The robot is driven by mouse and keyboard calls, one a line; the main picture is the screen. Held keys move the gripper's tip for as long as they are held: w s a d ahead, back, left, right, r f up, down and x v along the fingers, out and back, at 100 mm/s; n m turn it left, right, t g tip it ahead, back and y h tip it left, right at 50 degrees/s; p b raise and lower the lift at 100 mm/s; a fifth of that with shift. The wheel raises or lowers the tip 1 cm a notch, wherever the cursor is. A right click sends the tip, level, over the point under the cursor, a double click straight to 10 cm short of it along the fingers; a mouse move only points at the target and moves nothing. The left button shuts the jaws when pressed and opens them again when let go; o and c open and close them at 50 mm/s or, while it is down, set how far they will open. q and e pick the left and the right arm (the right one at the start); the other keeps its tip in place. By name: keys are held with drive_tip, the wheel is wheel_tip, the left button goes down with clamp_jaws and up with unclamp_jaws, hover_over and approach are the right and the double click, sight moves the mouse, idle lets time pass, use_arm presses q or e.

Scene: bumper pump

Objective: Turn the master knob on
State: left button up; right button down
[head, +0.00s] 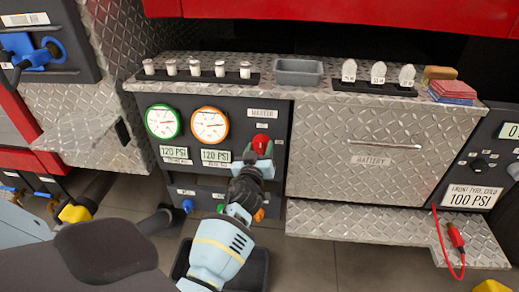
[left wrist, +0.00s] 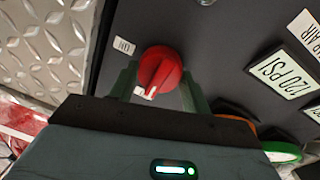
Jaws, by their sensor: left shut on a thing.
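The red master knob (head: 260,143) sits on the dark pump panel (head: 239,119), below a label reading MASTER. In the left wrist view the red knob (left wrist: 158,70) has a white pointer mark, and a small ON label (left wrist: 124,46) is beside it at upper left. The pointer is turned away from that label, toward the bottom of the picture. My left gripper (head: 258,160) is at the knob; in the left wrist view its two fingers (left wrist: 160,85) stand on either side of the knob, shut on it.
Two gauges, one green-rimmed (head: 163,121) and one orange-rimmed (head: 210,125), are left of the knob. A battery door (head: 372,150) is to the right, above a tread-plate step (head: 390,228). A grey tray (head: 298,71) and several small items stand on the ledge above.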

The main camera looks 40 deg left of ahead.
use_arm(q)
drive_tip(key=shift+m, duration=0.4)
drive_tip(key=m, duration=0.3)
drive_tip(key=shift+m, duration=0.3)
drive_tip(key=m+g, duration=0.1)
drive_tip(key=m, duration=0.4)
drive_tip(key=shift+d+r+p, duration=0.1)
drive_tip(key=shift+p, duration=0.3)
drive_tip(key=m, duration=0.3)
drive_tip(key=shift+w+m, duration=0.1)
drive_tip(key=shift+m, duration=0.2)
drive_tip(key=m, duration=0.3)
drive_tip(key=shift+y+p, duration=0.3)
drive_tip(key=shift+p, duration=0.05)
drive_tip(key=shift+m, duration=0.4)
drive_tip(key=shift+g, duration=0.3)
drive_tip(key=shift+m, duration=0.3)
